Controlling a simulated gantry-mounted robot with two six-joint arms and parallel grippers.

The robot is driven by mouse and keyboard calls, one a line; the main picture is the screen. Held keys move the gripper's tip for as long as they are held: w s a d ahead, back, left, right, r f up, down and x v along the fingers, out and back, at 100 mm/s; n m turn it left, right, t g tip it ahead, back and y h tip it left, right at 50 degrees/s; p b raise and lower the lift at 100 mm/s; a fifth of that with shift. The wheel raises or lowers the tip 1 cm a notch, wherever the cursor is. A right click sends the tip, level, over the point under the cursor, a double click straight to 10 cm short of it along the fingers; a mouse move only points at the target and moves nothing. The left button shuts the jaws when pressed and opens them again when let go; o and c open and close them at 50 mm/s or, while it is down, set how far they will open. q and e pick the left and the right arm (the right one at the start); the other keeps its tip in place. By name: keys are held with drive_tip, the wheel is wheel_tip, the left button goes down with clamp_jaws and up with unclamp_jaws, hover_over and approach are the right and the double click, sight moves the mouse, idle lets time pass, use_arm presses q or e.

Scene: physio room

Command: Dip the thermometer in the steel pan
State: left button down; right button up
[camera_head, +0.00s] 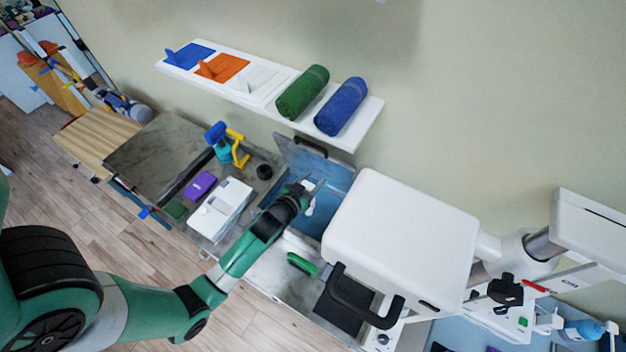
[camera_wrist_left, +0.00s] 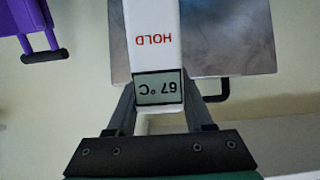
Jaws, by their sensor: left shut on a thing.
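My left gripper (camera_head: 312,186) is shut on the thermometer (camera_head: 314,196), a white stick that is small in the head view. In the left wrist view the thermometer (camera_wrist_left: 152,40) runs up between the fingers, with red HOLD lettering and a display reading 67 °C. The steel pan (camera_head: 328,208) looks like an open bluish basin with its lid (camera_head: 325,165) raised behind. The gripper is over its left side; the thermometer's tip is unclear, so I cannot tell whether it touches anything inside. My right gripper is not in view.
A green-handled item (camera_head: 301,264) lies in front. A shelf holds rolled towels (camera_head: 341,106) above.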

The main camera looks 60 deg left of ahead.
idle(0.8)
use_arm(q)
drive_tip(key=s+d+m+t+h, duration=0.1)
drive_tip(key=s+d+m+h, duration=0.1)
drive_tip(key=d, duration=0.9)
drive_tip(key=s+d+m+t+h, duration=0.1)
drive_tip(key=s+d+m+h, duration=0.2)
drive_tip(key=d, duration=0.9)
drive_tip(key=m+h, duration=0.1)
drive_tip(key=h, duration=0.1)
drive_tip(key=shift+m+h, duration=0.4)
